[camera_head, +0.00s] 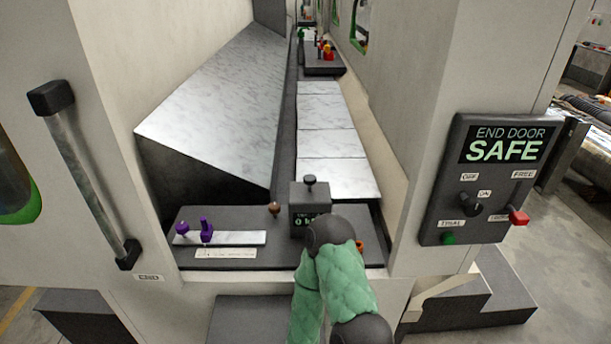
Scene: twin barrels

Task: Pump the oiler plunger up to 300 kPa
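The oiler is a dark grey box (309,196) standing on the right part of a dark panel. Its plunger (310,181) is a short stem with a dark round cap on top, standing up from the box. The display (305,220) on the box's front reads 0, with the unit partly hidden. My green padded arm, with dark joints, rises from the bottom centre and covers the box's lower right. No gripper fingers show, so neither gripper is in view. Nothing is seen touching the plunger.
The dark panel (277,254) also bears purple knobs (206,231) and a brown knob (274,209). An orange part (360,246) is partly hidden behind my arm. A control box (483,180) reading END DOOR SAFE is on the right wall; a handle bar (88,180) is left.

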